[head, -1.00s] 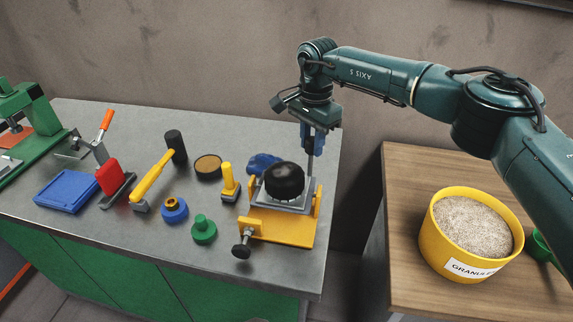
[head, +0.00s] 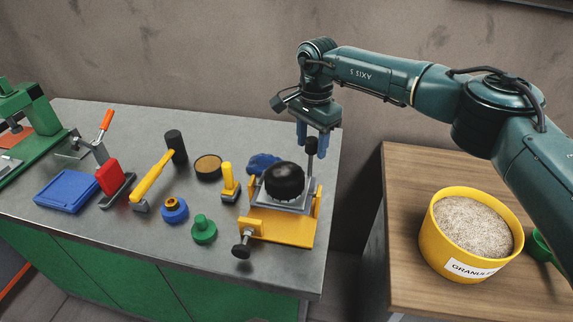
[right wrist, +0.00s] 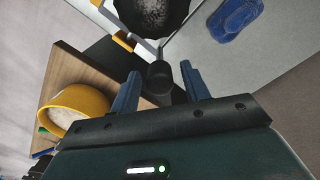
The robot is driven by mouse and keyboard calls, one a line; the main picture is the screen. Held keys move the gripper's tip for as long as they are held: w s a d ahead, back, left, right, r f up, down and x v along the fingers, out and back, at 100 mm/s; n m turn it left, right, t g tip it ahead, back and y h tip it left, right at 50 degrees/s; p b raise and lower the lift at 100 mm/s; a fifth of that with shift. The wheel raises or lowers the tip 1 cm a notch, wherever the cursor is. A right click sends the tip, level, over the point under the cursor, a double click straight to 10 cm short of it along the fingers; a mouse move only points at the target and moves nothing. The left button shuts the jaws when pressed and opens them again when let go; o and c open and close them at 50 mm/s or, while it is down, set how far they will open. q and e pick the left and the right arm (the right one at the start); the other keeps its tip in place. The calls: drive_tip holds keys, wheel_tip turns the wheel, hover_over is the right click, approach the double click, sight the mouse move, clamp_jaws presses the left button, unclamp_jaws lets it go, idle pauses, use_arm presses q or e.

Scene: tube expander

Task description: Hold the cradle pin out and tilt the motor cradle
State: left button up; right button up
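The motor cradle (head: 293,208) is a grey plate on a yellow base (head: 280,231) near the table's right front corner, with a round black motor (head: 284,181) on it. A black-knobbed pin (head: 242,250) sticks out at the base's front left. An upright lever with a black knob (head: 311,146) rises at the cradle's back right. My right gripper (head: 313,148) is open above it, its blue fingers on either side of the knob. The right wrist view shows the knob (right wrist: 160,77) between the spread fingers, with visible gaps. My left gripper is out of view.
A blue cloth-like item (head: 263,163) lies behind the cradle. A yellow-handled tool (head: 229,183), a green knob piece (head: 204,229) and a blue ring piece (head: 174,210) stand to its left. A yellow granule tub (head: 440,235) stands on the wooden table at right, across a gap.

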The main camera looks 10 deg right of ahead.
drive_tip(key=shift+r, duration=3.5)
drive_tip(key=shift+f, duration=0.1)
